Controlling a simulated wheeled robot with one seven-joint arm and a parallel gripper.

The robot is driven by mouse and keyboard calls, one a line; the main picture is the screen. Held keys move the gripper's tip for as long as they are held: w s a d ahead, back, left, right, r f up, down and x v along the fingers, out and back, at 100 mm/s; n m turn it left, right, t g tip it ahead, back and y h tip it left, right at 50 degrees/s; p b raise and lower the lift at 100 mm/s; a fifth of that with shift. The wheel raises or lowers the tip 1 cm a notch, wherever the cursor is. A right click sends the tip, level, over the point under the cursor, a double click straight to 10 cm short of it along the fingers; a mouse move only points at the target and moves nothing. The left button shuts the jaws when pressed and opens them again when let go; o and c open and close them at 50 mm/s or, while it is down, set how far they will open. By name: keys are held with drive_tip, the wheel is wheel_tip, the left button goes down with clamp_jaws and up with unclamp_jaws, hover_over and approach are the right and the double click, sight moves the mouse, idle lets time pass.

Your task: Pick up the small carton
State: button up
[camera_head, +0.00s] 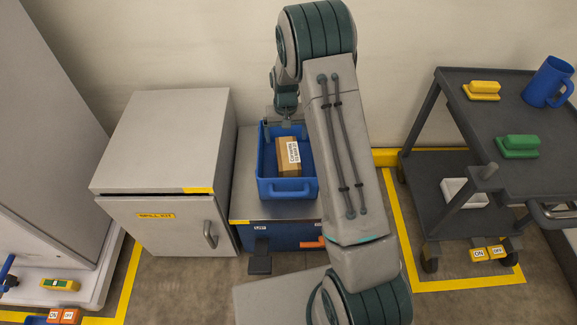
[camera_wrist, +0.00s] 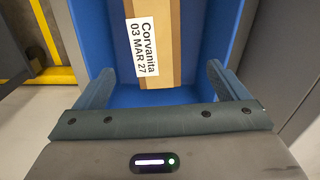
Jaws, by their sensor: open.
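The small carton (camera_head: 288,163) is a brown box with a white label. It lies in a blue bin (camera_head: 287,190) with a front handle. In the wrist view the carton (camera_wrist: 175,45) shows its label, reading "Corvanita 03 MAR 27", and the blue bin (camera_wrist: 222,15) surrounds it. My gripper (camera_wrist: 157,85) is open, with its two fingers apart at the bin's near end. The carton's near end lies ahead of the gap between the fingers, and nothing is held. In the head view my gripper (camera_head: 285,120) is partly hidden by my arm, above the bin's back end.
The bin stands on a grey-topped blue unit (camera_head: 245,190). A grey spill kit cabinet (camera_head: 165,160) stands close on the left. A dark cart (camera_head: 475,140) on the right holds a blue mug (camera_head: 547,83), a yellow block (camera_head: 482,90) and a green block (camera_head: 518,145). The wall is close behind.

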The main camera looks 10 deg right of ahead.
sight(286, 153)
wheel_tip(286, 153, down, 9)
drive_tip(key=shift+r+b, duration=0.15)
drive_tip(key=shift+b, duration=0.95)
drive_tip(key=f, duration=0.1)
drive_tip(key=f+b, duration=0.1)
drive_tip(key=f, duration=0.1)
drive_tip(key=f+b, duration=0.1)
drive_tip(key=f, duration=0.1)
drive_tip(key=shift+d+f, duration=0.1)
drive_tip(key=shift+d, duration=0.2)
drive_tip(key=c, duration=1.3)
